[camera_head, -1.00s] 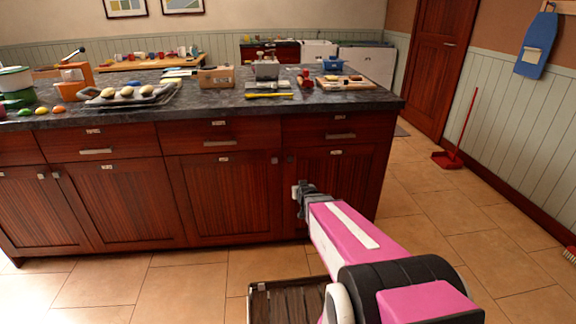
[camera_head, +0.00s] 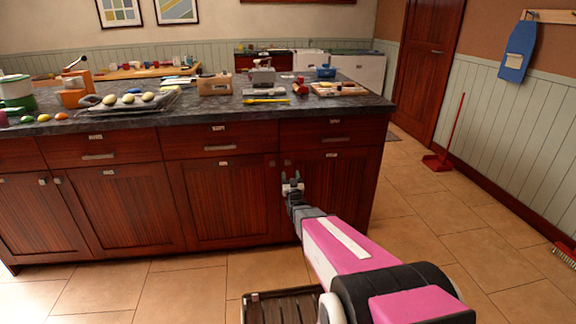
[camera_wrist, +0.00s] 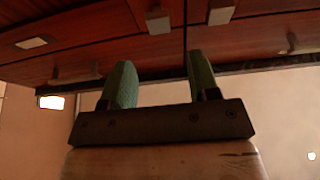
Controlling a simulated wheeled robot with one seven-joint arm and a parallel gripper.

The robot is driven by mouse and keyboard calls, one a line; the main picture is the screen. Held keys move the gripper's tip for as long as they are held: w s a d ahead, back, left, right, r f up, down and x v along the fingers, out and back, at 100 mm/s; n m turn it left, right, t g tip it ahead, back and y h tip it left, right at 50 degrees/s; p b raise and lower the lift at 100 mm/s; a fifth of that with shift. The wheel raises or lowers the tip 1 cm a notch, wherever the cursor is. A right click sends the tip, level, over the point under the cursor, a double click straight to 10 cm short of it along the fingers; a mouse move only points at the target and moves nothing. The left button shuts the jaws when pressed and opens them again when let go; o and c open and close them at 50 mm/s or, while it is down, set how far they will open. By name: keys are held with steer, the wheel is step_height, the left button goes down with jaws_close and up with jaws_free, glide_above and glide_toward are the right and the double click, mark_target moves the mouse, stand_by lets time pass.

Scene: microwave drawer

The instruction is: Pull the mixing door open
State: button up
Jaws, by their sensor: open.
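The lower cabinet doors are dark red wood with small knobs and small labels too small to read, so I cannot tell which is the mixing door. My gripper (camera_head: 292,184) is in front of the left edge of the rightmost door (camera_head: 338,190), close to its knob (camera_head: 286,163). All the doors look shut. In the wrist view my gripper (camera_wrist: 160,72) is open, with two green fingers apart and nothing between them. Two pale knobs, a left one (camera_wrist: 157,20) and a right one (camera_wrist: 221,12), show beyond the fingertips, either side of a dark seam.
Drawers with bar handles (camera_head: 336,140) run above the doors. The dark countertop (camera_head: 210,107) holds a tray, a toaster-like box and other kitchen items.

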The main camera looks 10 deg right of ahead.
mark_target(288, 162)
steer(key=x, duration=0.7)
steer(key=shift+w, duration=0.25)
jaws_close()
steer(key=shift+s, duration=0.1)
